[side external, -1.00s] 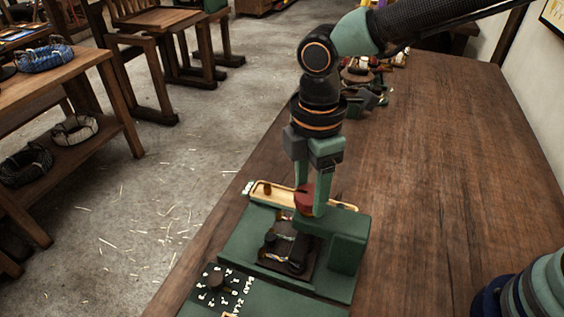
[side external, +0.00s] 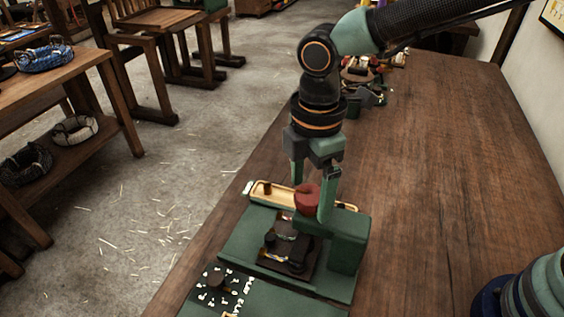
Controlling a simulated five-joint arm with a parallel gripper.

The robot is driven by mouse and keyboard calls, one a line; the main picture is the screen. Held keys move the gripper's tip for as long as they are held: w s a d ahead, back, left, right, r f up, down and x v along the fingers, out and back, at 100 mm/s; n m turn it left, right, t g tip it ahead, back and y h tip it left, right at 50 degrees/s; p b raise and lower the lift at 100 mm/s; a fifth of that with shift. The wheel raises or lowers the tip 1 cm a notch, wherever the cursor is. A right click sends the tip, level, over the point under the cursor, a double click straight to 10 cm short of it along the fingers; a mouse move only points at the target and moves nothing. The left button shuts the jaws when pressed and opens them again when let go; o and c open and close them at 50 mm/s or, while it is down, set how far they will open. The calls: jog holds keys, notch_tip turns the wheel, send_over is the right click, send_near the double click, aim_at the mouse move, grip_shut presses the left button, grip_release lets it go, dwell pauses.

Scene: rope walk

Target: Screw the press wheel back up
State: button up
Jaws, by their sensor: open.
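The red press wheel (side external: 307,196) sits on top of the green press (side external: 346,240) near the table's front left edge. My gripper (side external: 312,200) points down over the press with its fingers apart. One finger stands to the left of the wheel and the other to its right. The right finger hides part of the wheel's edge, and I cannot tell whether it touches. Below the wheel, a dark clamp block (side external: 288,248) with a small pale piece lies on the green base.
A tan tray (side external: 274,194) lies behind the press. Small gear (side external: 362,85) stands farther back.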

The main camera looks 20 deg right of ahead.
aim_at(310, 194)
notch_tip(310, 194, up, 12)
dwell(0.5)
jog(key=s+d+f+m+t, duration=0.1)
jog(key=d+m+t, duration=0.1)
jog(key=d+m, duration=0.7)
jog(key=s+d+f+m+t, duration=0.1)
jog(key=d+m+t, duration=0.2)
jog(key=d+m, duration=0.6)
jog(key=d, duration=0.8)
jog(key=shift+s+d+f+t, duration=0.15)
jog(key=shift+s+f+t, duration=0.15)
jog(key=shift+c, duration=0.3)
